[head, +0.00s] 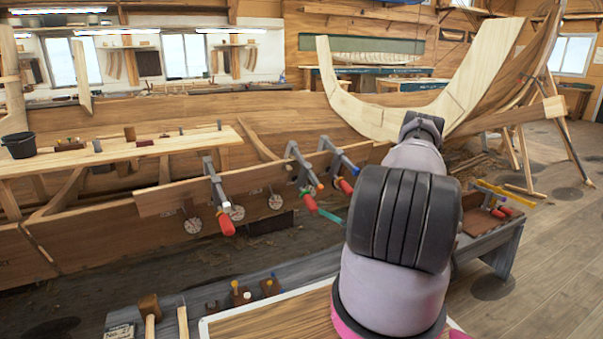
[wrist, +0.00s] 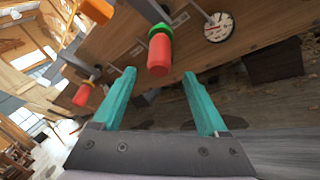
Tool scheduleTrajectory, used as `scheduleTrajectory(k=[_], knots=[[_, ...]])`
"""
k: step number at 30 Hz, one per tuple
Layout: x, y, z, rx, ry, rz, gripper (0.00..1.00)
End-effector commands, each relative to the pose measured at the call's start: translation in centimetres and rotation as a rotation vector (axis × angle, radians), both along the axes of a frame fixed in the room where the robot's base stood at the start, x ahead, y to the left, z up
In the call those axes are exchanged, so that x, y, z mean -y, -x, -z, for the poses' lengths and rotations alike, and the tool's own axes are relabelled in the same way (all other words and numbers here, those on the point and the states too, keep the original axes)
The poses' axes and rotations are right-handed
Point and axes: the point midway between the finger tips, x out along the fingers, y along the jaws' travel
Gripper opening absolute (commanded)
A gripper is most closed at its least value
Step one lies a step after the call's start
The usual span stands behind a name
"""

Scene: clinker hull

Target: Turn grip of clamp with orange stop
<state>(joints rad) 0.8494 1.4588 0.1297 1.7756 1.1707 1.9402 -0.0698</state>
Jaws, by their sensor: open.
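The clamp with the orange stop (head: 319,186) is the middle one of three on the hull plank in the head view. Its red grip (head: 310,203) has a green collar and points downward. In the wrist view the orange stop (wrist: 97,10) is at the top, and the red grip (wrist: 159,57) with its green collar hangs near the centre. My gripper (wrist: 162,75) is open and empty. Its teal fingers are spread to either side of the grip's line, apparently not touching it. In the head view my arm hides most of my gripper; a teal finger (head: 332,217) shows.
A clamp with a white-tipped bar and red grip (head: 226,224) is at left; another with a blue-tipped bar and red grip (head: 345,186) is at right. Round dials (head: 275,201) sit along the plank. A grey bench (head: 290,268) with tools stands in front.

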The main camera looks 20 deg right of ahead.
Motion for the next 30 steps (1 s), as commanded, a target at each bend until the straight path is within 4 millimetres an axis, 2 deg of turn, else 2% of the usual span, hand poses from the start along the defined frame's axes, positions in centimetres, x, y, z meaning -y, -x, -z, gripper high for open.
scheduleTrajectory(k=[8,11,21,26,30], knots=[[-0.3,-0.1,-0.2,0.011,0.023,0.018,0.77],[-1.0,-0.5,-0.7,0.043,0.105,0.081,0.77],[-2.7,-0.4,-2.0,0.104,0.576,0.343,0.77],[-2.9,-0.4,-2.1,0.103,0.676,0.377,0.77],[-3.2,-1.9,-2.1,0.106,0.683,0.378,0.77]])
